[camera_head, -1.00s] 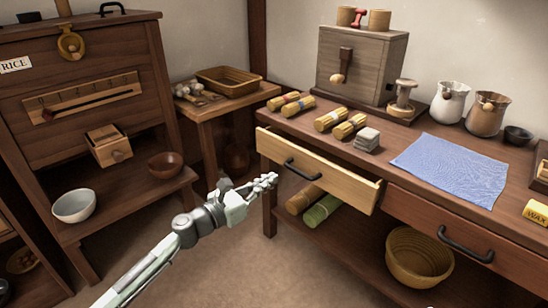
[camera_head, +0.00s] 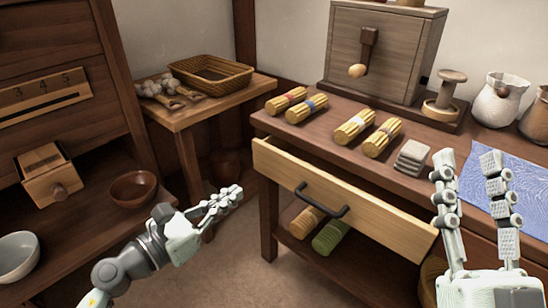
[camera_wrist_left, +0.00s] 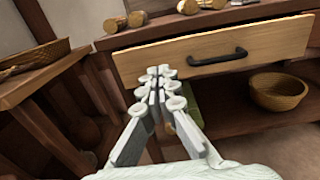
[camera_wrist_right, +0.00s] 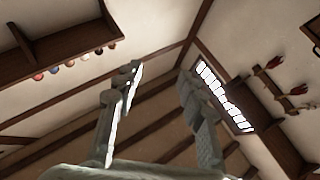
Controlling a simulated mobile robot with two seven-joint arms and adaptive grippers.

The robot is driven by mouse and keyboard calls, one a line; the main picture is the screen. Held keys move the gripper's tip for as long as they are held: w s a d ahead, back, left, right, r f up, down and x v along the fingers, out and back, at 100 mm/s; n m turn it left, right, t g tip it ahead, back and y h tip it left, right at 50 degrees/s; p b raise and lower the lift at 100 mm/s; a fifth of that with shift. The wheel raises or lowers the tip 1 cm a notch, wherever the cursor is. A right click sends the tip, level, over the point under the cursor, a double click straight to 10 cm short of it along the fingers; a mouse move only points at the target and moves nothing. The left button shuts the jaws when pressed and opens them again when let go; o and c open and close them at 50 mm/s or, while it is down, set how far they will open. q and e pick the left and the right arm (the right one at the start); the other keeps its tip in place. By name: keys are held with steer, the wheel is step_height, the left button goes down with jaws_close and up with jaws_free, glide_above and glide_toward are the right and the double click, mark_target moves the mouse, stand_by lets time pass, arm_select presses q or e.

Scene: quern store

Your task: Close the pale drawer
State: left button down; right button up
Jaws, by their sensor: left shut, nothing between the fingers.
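The pale drawer (camera_head: 345,205) is pulled out from the front of the workbench, with a dark bar handle (camera_head: 320,200) on its face. It also shows in the left wrist view (camera_wrist_left: 270,42), with its handle (camera_wrist_left: 217,58). My left gripper (camera_head: 236,192) is shut and empty, to the left of the drawer and apart from it. In the left wrist view the left fingers (camera_wrist_left: 160,74) point toward the drawer's left end. My right gripper (camera_head: 470,165) is open and empty, fingers raised, at the right in front of the bench and the blue cloth (camera_head: 500,185).
On the bench (camera_head: 340,155) lie several straw bundles (camera_head: 354,126) and a stack of grey slabs (camera_head: 411,157). A side table (camera_head: 185,118) with a basket (camera_head: 210,74) stands at the left. Rolls (camera_head: 331,236) lie on the shelf below the drawer. Floor is clear before the drawer.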

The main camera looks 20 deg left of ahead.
mark_target(285, 158)
arm_select(q)
steer(key=p+x, duration=0.2)
steer(key=x, duration=1)
steer(key=shift+w+d, duration=0.15)
steer(key=shift+w, duration=0.1)
steer(key=shift+w+d, duration=0.2)
steer(key=shift+w, duration=0.35)
arm_select(e)
steer(key=shift+w+a+f+g+h, duration=0.15)
steer(key=shift+w+f+g, duration=0.15)
steer(key=shift+f+g, duration=0.35)
steer(key=shift+w+a+f+g+h, duration=0.15)
steer(key=shift+w+f+g, duration=0.25)
steer(key=shift+f, duration=0.5)
steer(key=shift+w+a+f+g+h, duration=0.1)
steer(key=shift+w+a+f+g, duration=0.1)
steer(key=shift+f+g, duration=0.5)
arm_select(q)
steer(key=shift+w, duration=0.1)
steer(key=shift+p+x, duration=0.6)
steer(key=shift+x, duration=0.6)
arm_select(e)
step_height(285, 158, down, 6)
steer(key=w+d+g+h, duration=0.1)
steer(key=d+g+h, duration=0.1)
steer(key=shift+w+g, duration=0.2)
steer(key=shift+g, duration=0.15)
steer(key=shift+r, duration=0.15)
